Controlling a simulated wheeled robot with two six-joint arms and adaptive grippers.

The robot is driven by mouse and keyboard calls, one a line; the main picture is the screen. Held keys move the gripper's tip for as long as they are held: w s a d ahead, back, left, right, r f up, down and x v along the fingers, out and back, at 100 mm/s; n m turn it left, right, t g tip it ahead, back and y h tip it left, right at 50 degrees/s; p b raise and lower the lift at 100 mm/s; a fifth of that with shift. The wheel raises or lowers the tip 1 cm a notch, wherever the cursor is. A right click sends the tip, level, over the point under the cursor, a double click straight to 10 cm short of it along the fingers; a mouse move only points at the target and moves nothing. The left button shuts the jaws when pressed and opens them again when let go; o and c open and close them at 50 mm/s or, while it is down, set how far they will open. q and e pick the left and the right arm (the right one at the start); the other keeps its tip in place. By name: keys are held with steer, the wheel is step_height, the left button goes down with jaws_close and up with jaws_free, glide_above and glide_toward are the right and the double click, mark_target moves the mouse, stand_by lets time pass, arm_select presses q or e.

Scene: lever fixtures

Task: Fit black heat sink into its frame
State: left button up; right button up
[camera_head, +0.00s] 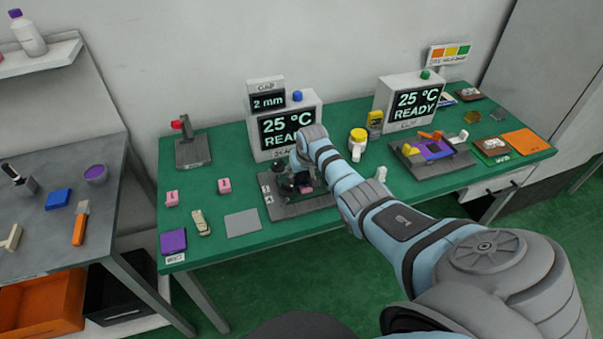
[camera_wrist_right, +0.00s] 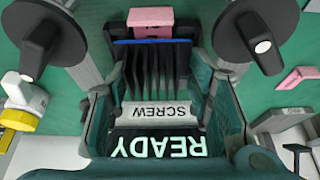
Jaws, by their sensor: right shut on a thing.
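Two black lever parts (camera_wrist_right: 45,40) flank the heat sink. The frame is mostly hidden, so I cannot tell whether the heat sink is seated in it. My left gripper is not in view.
A pink block (camera_wrist_right: 150,20) lies just beyond the heat sink. The left display (camera_head: 285,128) stands close behind the fixture. A yellow-lidded jar (camera_head: 358,138) stands to the right; a grey plate (camera_head: 242,222) lies to the left. A second fixture (camera_head: 430,153) stands farther right.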

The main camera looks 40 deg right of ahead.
steer(key=shift+f, duration=0.2)
steer(key=o, duration=1.2)
steer(key=shift+c, duration=0.2)
steer(key=shift+r, duration=0.1)
steer(key=v, duration=1.1)
steer(key=shift+s+r, duration=0.2)
steer(key=shift+r, duration=0.15)
